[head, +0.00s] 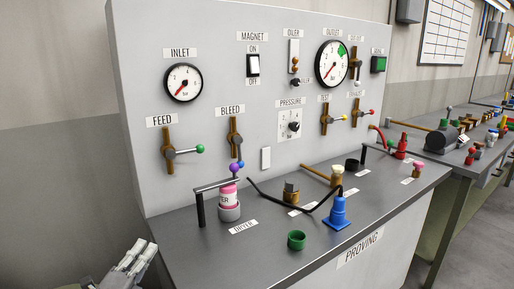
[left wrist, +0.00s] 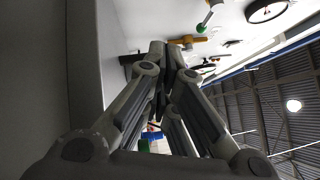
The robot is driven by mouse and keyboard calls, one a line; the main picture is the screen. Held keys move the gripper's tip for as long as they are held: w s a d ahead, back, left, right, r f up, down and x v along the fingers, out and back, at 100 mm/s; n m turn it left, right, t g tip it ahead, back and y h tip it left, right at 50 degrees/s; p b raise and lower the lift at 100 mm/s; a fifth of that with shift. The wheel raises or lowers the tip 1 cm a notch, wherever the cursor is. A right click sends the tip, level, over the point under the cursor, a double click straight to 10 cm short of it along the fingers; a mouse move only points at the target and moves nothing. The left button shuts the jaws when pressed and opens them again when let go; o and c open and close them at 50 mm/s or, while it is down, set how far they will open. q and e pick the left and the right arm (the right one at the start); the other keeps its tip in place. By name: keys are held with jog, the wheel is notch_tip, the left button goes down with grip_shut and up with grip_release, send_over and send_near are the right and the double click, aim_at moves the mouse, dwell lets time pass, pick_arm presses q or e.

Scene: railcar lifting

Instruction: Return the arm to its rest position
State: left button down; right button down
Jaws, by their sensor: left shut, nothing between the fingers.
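My left gripper (head: 132,254) is at the bottom left of the head view, in front of and left of the bench's near left corner. Its fingers are together with nothing between them. In the left wrist view the left gripper (left wrist: 165,52) points up the picture, fingers closed and empty. The grey panel and a green-knobbed valve show beyond it. My right gripper is in neither view.
The upright panel (head: 225,75) holds gauges and valves, including the FEED valve (head: 170,152). A second bench stands at right.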

pick_arm(q)
jog(key=s+d+f+n+g+y, duration=0.2)
jog(key=s+f+n+g+y, duration=0.5)
jog(key=s+f+n, duration=1)
jog(key=s+d+f+n+g+h, duration=0.2)
jog(key=s+f+g, duration=0.15)
jog(key=s, duration=0.45)
jog(key=s+d+f+n+g+h, duration=0.1)
jog(key=s+d+f+n+g, duration=0.15)
jog(key=s+g, duration=0.4)
notch_tip(320, 180, down, 23)
jog(key=s+p, duration=0.2)
jog(key=s, duration=0.1)
jog(key=s+a+f+g+p, duration=0.1)
jog(key=s+a+f, duration=0.1)
jog(key=s+f, duration=1.4)
jog(key=shift+s+a+m, duration=0.3)
jog(key=shift+s+m, duration=0.05)
jog(key=shift+s, duration=0.15)
